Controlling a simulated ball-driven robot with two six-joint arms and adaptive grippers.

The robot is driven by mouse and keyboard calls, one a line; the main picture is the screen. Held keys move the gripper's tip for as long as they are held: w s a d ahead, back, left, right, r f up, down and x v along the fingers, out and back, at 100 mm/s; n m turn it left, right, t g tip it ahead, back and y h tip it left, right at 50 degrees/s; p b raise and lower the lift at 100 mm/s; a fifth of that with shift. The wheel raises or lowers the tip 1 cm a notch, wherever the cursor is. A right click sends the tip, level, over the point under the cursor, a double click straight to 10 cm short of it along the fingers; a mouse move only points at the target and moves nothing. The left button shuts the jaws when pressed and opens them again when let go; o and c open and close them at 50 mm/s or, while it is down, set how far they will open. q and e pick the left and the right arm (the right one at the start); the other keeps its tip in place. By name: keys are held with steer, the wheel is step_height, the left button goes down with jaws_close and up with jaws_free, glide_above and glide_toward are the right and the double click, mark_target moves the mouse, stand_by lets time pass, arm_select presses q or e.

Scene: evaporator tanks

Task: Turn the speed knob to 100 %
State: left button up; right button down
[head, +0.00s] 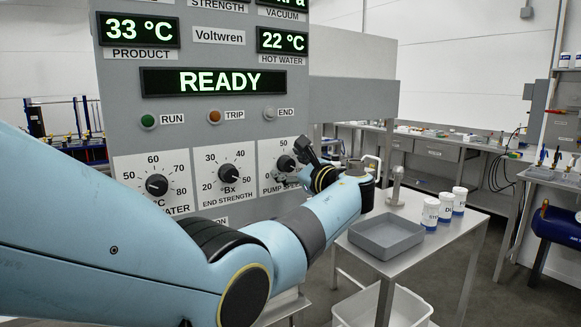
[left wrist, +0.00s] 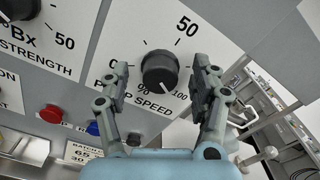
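The black pump speed knob (head: 286,163) is at the right end of the row of dials on the grey panel. In the left wrist view the knob (left wrist: 160,70) shows large, with "50" above it and "100" at its lower right. A small pale mark on its lower right side seems to face "100". My left gripper (head: 308,160) is at the right of this dial in the head view. In the left wrist view its open fingers (left wrist: 161,76) stand either side of the knob, with gaps visible. My right gripper is not in view.
The end strength knob (head: 228,173) and a water knob (head: 156,185) are to the left. A red button (left wrist: 51,113) and a blue button (left wrist: 93,128) sit below. A steel table with a grey tray (head: 386,238) and white jars (head: 430,213) stands at right.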

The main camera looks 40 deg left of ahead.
arm_select(q)
steer(key=v, duration=0.7)
steer(key=shift+d, duration=0.25)
steer(key=shift+s, duration=0.1)
